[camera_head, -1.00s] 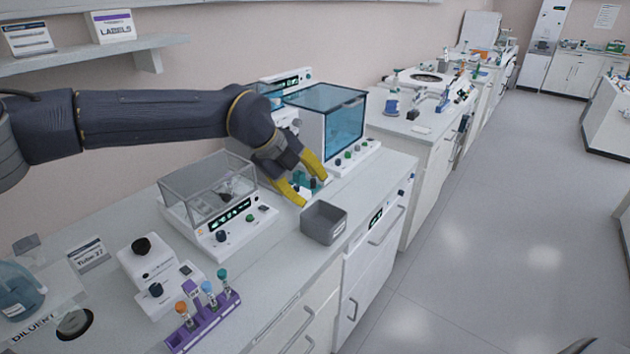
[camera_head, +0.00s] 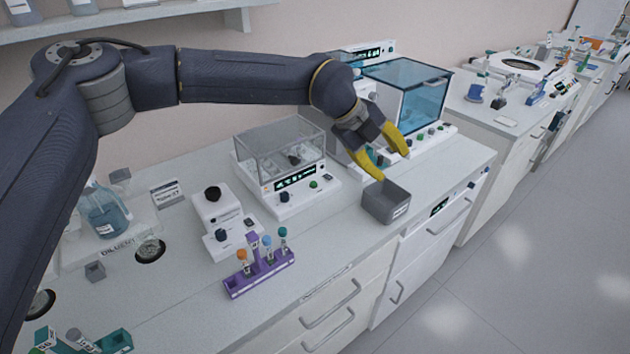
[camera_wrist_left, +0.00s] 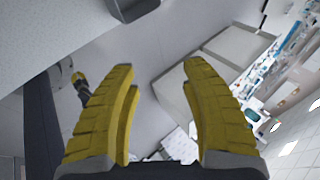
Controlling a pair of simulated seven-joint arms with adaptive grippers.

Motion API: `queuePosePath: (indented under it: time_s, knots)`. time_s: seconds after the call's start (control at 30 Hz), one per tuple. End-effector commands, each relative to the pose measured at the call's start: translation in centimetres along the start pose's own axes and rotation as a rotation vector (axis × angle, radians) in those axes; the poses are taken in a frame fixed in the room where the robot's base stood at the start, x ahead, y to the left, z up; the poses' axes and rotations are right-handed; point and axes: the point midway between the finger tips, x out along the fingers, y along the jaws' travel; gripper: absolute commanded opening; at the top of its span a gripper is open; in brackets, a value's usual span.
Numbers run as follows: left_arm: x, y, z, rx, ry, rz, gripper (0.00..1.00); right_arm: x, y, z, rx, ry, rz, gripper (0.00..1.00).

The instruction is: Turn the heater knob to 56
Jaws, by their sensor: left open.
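A device with a clear grey lid (camera_head: 280,145) stands on the bench with a green-lit display (camera_head: 296,177) and dark and green knobs (camera_head: 313,184) on its front. To its right, a blue-windowed cabinet (camera_head: 408,98) has a row of small knobs (camera_head: 432,132) along its front. I cannot tell which device is the heater, nor read its value. My left gripper (camera_head: 392,163) is open and empty, between these devices and above a grey bin (camera_head: 387,203). Its yellow fingers also show apart in the left wrist view (camera_wrist_left: 160,66).
A diluent bottle (camera_head: 104,211) stands at the left. Bare bench lies right of the rack.

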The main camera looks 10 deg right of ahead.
Motion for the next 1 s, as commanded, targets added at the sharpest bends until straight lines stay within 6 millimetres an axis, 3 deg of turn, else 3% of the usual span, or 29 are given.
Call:
queuePosePath:
  time_s: [0.27, 0.6, 0.8, 1.0]
  knots:
    - [-0.6, 4.8, 3.9, 0.086, -0.164, 0.196, 0.46, 0.0, -0.1, 0.0, 0.0, 0.0, 0.0, 0.0]
    - [-5.9, 10.6, 10.2, 0.041, -0.496, 0.498, 0.46, 0.0, -0.1, 0.0, 0.001, 0.0, 0.0, 0.0]
    - [-8.7, 12.4, 11.7, -0.029, -0.622, 0.595, 0.46, 0.0, 0.0, 0.0, 0.001, 0.0, 0.0, 0.0]
    - [-9.7, 13.5, 11.8, -0.074, -0.655, 0.644, 0.46, 0.0, 0.0, 0.0, 0.0, 0.0, 0.0, 0.0]
